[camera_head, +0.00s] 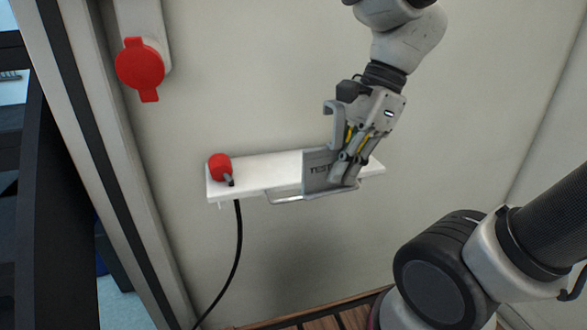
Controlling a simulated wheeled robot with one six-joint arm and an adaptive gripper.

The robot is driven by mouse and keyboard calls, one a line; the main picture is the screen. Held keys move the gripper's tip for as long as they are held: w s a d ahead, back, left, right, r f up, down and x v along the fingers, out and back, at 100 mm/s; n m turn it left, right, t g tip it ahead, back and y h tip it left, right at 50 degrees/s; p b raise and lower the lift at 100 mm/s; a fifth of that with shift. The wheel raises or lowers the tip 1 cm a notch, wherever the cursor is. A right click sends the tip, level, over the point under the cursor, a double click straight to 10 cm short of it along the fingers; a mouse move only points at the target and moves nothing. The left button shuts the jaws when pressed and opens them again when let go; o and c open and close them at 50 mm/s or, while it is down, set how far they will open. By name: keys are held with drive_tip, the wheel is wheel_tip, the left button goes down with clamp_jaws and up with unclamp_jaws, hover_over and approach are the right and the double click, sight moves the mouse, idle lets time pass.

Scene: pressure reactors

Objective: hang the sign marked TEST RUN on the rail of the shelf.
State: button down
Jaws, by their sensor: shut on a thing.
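My gripper (345,172) is shut on a grey sign (317,174) in front of the right half of the shelf.
A red plug (220,167) lies on the shelf's left end, and a black cable (238,245) hangs below. A red wall fitting (140,68) is at upper left. A dark rack (45,200) stands at far left.

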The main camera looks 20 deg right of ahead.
hover_over(297, 168)
drive_tip(key=d, duration=0.2)
wheel_tip(297, 168, down, 2)
drive_tip(key=shift+s+a+f, duration=0.1)
drive_tip(key=shift+f, duration=0.9)
drive_tip(key=shift+w+f, duration=0.25)
drive_tip(key=shift+f, duration=1.05)
drive_tip(key=shift+f, duration=0.1)
drive_tip(key=shift+f, duration=0.15)
drive_tip(key=c, duration=1.6)
unclamp_jaws()
